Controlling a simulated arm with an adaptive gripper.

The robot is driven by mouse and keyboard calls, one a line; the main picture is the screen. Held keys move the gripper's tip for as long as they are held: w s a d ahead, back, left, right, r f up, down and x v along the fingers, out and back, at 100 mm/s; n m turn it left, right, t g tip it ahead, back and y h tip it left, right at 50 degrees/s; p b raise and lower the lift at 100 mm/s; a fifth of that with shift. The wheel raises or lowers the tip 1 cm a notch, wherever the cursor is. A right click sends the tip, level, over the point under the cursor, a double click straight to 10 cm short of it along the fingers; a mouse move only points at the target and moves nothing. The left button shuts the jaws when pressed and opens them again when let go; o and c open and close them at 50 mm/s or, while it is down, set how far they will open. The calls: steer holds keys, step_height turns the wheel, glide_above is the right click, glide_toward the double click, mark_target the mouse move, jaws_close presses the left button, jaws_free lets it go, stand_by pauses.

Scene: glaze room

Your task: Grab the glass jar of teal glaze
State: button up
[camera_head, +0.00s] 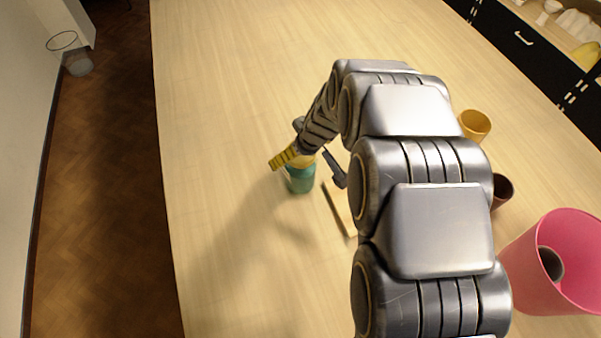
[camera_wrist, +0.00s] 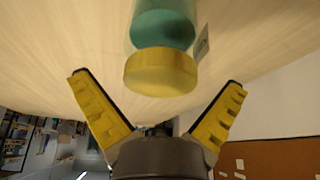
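The glass jar of teal glaze (camera_head: 301,181) stands on the wooden table, just below my gripper (camera_head: 308,166). In the wrist view its teal body (camera_wrist: 163,28) and yellow lid (camera_wrist: 160,72) show, with the lid end toward my gripper. My gripper (camera_wrist: 158,82) is open and empty, with its two yellow-padded fingers spread wide on either side of the lid. No contact with the jar shows. In the head view my fingers and wrist partly hide the top of the jar.
A flat, dark-edged piece (camera_head: 340,208) lies just right of the jar, partly hidden by my arm. Farther right are a yellow cup (camera_head: 475,124), a dark brown cup (camera_head: 503,190) and a pink bucket (camera_head: 560,280) containing something dark. The table left of the jar is clear.

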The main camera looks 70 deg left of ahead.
steer(key=c, duration=1)
steer(key=shift+r, duration=0.15)
